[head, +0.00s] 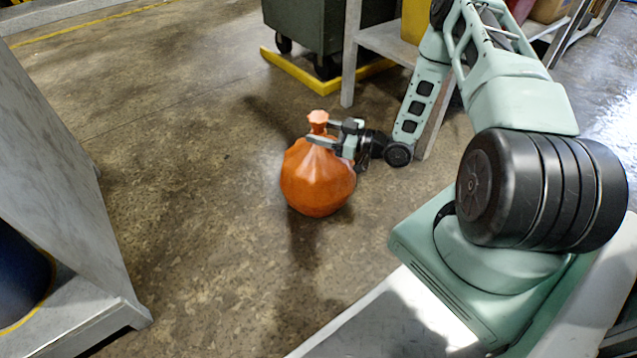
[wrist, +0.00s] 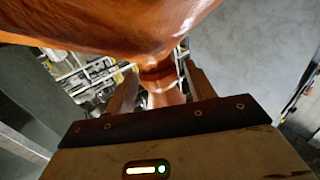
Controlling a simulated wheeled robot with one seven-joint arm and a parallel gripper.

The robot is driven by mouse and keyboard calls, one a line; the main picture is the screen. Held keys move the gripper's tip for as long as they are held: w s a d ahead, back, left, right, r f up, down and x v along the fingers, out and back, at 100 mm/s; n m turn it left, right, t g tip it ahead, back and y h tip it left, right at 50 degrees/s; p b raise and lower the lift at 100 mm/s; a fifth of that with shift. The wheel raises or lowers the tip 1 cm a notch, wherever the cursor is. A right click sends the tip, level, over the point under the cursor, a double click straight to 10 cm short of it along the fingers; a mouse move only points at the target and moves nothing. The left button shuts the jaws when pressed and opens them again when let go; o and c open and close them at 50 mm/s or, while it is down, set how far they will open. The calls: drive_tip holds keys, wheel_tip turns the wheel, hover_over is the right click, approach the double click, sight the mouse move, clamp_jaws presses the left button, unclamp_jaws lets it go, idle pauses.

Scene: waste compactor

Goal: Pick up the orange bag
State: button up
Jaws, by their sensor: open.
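The orange bag (head: 316,182) is round and full, with a narrow gathered neck and a flared knot on top. It stands on the floor in the middle of the head view. My gripper (head: 322,133) is at the bag's neck, coming from the right, with its fingers to either side of the neck. In the wrist view the bag (wrist: 120,22) fills the top, and its neck runs down between the two fingers of my gripper (wrist: 158,92). The jaws are open around the neck. Whether a finger touches it, I cannot tell.
A dark green wheeled bin (head: 310,25) stands at the back by a yellow floor-level frame (head: 300,72). A grey table leg (head: 349,60) is behind my arm. A grey metal structure (head: 60,170) is at the left. The floor (head: 190,150) around the bag is clear.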

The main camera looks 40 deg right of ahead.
drive_tip(key=shift+w+a, duration=0.15)
drive_tip(key=shift+w, duration=0.15)
clamp_jaws()
drive_tip(key=shift+r, duration=0.1)
idle(1.2)
